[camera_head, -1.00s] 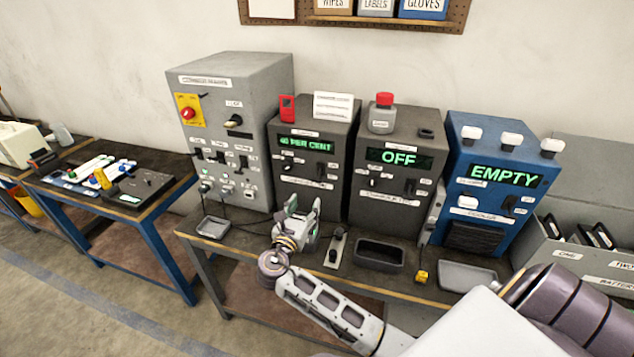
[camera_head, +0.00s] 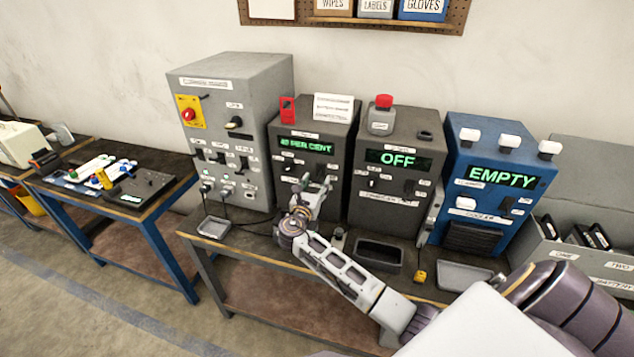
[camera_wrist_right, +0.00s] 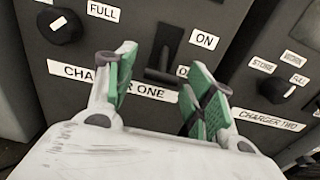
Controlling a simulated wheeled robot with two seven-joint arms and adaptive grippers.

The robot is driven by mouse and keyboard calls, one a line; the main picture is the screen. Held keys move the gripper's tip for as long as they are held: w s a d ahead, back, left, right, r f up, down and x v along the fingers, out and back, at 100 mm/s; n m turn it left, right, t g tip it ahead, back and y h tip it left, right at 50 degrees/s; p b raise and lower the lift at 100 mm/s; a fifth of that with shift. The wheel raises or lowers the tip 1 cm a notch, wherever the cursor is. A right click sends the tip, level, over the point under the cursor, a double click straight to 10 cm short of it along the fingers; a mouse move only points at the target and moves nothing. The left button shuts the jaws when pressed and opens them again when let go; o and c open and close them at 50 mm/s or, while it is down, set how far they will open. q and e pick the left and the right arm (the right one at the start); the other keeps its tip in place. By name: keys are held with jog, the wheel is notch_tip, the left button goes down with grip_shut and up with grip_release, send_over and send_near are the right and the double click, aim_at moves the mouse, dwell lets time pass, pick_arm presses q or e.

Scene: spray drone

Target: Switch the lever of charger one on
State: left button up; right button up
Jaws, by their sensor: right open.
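Charger one (camera_head: 307,147) is the dark box with a green display that appears to read 40 PER CENT. In the right wrist view its front shows a "CHARGER ONE" label (camera_wrist_right: 110,80), a dark lever (camera_wrist_right: 165,62) in a slot and an ON label (camera_wrist_right: 205,39) at the slot's upper right. Another label below is partly hidden by a finger. My right gripper (camera_head: 315,188) is in front of charger one's lower front. In the wrist view the open green-padded fingers (camera_wrist_right: 155,90) stand either side of the lever's lower end, with nothing between them. My left gripper is not in view.
Charger two (camera_head: 397,157), showing OFF, stands right of charger one. A blue cooler (camera_head: 487,180) showing EMPTY is further right. A grey cabinet (camera_head: 235,80) stands left. A dark tray (camera_head: 380,254) sits on the bench by my right arm.

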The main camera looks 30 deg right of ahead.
jog(key=shift+w+d, duration=0.35)
jog(key=shift+d, duration=0.1)
jog(key=c, duration=1)
jog(key=shift+c, duration=0.2)
